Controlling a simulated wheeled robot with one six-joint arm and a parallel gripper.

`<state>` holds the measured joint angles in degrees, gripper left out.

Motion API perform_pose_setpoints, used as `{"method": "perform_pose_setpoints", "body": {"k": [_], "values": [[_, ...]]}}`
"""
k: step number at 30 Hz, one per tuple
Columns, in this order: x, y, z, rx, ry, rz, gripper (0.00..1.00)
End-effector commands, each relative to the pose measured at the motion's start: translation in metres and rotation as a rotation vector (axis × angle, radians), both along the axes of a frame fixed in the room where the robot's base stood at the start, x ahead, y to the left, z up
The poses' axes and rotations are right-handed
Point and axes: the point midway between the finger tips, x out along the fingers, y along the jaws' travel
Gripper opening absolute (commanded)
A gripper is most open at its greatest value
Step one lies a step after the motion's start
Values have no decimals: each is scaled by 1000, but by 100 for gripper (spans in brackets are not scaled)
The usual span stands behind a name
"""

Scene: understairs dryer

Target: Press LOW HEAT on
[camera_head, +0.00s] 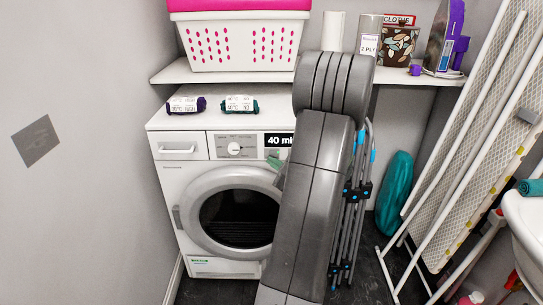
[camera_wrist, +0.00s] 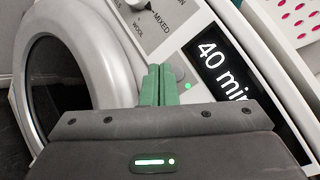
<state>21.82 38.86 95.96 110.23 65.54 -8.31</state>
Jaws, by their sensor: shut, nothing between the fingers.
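The white dryer (camera_head: 170,222) stands under the shelf with its round door (camera_head: 195,235) shut. In the wrist view the display (camera_wrist: 222,75) is tilted. No LOW HEAT label is readable. My gripper (camera_wrist: 160,68) is shut and empty, its green fingers at the panel; contact cannot be told. Its tips also show in the head view (camera_head: 273,157).
Two rolled, labelled cloths, purple (camera_head: 187,104) and teal (camera_head: 240,105), lie on the dryer top. A white and pink basket (camera_head: 245,45) sits on the shelf above. A folded grey rack (camera_head: 350,215) and an ironing board (camera_head: 470,130) stand to the right.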

Motion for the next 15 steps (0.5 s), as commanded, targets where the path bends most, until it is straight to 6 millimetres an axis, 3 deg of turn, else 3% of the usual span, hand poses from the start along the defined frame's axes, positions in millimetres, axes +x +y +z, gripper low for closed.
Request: {"method": "perform_pose_setpoints", "body": {"k": [15], "values": [[-46,0,-1,0,-1,-1,0]]}}
